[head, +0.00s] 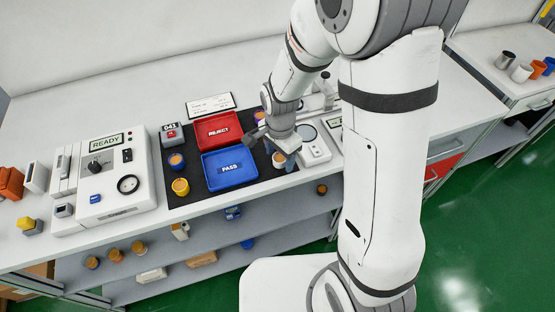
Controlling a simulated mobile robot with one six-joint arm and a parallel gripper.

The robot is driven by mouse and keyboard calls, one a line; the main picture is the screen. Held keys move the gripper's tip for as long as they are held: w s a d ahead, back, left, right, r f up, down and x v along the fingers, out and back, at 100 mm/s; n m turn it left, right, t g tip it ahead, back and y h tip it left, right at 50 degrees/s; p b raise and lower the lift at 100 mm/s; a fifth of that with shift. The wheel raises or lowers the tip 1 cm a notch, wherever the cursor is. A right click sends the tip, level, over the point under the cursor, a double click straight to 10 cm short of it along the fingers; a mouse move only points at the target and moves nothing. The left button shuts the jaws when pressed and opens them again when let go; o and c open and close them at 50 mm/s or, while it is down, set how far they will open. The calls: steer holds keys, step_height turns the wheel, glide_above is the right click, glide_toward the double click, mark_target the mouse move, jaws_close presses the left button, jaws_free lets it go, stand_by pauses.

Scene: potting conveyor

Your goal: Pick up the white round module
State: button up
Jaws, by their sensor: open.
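A small round module (279,161) with a whitish body and an orange-brown top stands upright on the black mat (246,189), just right of the blue PASS tray. My gripper (285,154) points down over it from above and is open. Its fingers are at or just above the module, partly covering it. I cannot tell from this view whether they touch it or straddle it.
The blue PASS tray (230,178) and red REJECT tray (218,131) lie left of my gripper. A white device (315,150) is close on the right.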

steer(key=c, duration=1.1)
steer(key=shift+o, duration=0.2)
steer(key=shift+r, duration=0.1)
